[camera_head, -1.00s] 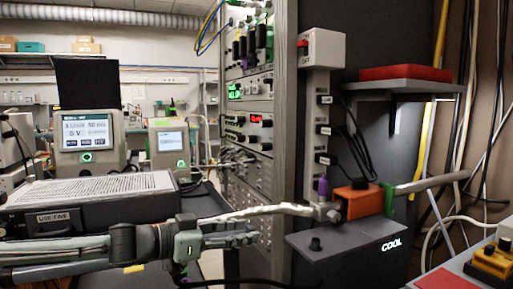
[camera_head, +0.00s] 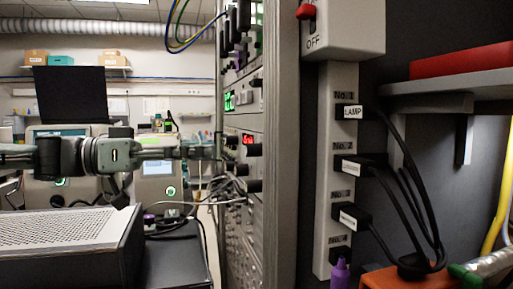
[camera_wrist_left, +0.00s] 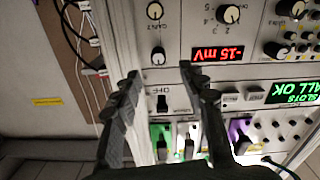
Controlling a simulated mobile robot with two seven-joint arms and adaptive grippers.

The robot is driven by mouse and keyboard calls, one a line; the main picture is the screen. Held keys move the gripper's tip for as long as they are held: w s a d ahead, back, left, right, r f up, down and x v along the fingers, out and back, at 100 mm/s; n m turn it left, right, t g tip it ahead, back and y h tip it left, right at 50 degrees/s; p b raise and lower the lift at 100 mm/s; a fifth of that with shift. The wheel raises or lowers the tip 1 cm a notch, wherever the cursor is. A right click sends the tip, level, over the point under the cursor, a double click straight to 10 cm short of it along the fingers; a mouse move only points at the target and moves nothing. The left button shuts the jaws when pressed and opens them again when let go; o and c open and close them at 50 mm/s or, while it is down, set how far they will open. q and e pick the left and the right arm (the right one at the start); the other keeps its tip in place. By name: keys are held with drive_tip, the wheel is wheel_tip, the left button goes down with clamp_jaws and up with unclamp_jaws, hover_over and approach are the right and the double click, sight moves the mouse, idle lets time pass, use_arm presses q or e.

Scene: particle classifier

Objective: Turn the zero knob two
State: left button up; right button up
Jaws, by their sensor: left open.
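My left gripper (camera_head: 210,152) reaches in from the left, its tips close to the left edge of the instrument rack (camera_head: 250,215). In the left wrist view its two fingers (camera_wrist_left: 160,72) are spread apart with nothing between them, in front of the rack panel. A larger knob (camera_wrist_left: 228,14) sits over a red display (camera_wrist_left: 218,53). The labels are upside down or too blurred for me to tell which is zero knob two. My right gripper is not in view.
A power strip (camera_head: 338,180) with plugged black cables stands right of the rack. A grey instrument box (camera_head: 125,255) lies below my left arm. Cables (camera_head: 235,186) hang at the rack front below the gripper. Loose wires (camera_wrist_left: 82,35) run beside the panel.

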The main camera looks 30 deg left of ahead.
sight(254, 150)
use_arm(q)
drive_tip(key=p+x, duration=0.1)
drive_tip(key=x, duration=0.6)
drive_tip(key=shift+d, duration=0.25)
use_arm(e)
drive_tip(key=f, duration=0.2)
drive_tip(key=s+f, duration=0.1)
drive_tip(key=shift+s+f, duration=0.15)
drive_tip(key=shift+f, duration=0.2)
use_arm(q)
drive_tip(key=shift+r, duration=0.1)
clamp_jaws()
